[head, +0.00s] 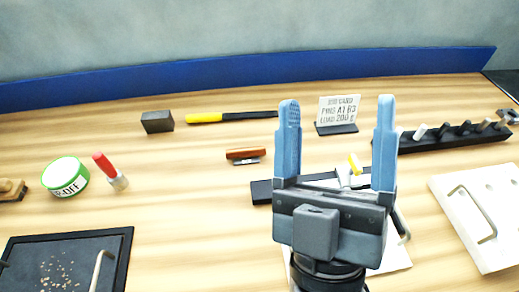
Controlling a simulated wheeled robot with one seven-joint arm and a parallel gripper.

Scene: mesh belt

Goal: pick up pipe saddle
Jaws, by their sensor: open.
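My gripper (335,115) is open and empty, with two blue fingers standing upright and apart in the middle right of the head view. No thing is clearly recognisable as the pipe saddle. A small dark grey, looped piece (508,116) at the far right edge of the table could be it, but it is too small to tell. It is apart from my gripper, off to the right. My gripper and wrist hide part of the table behind them, including most of a white sheet and a dark bar.
A sign card (339,110) stands behind the fingers. A black rack (455,141) with several pegs and a white board with a handle (465,205) are right. A black block (157,122), green-rimmed tape (65,175), red marker (110,170) and black tray (118,262) are left.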

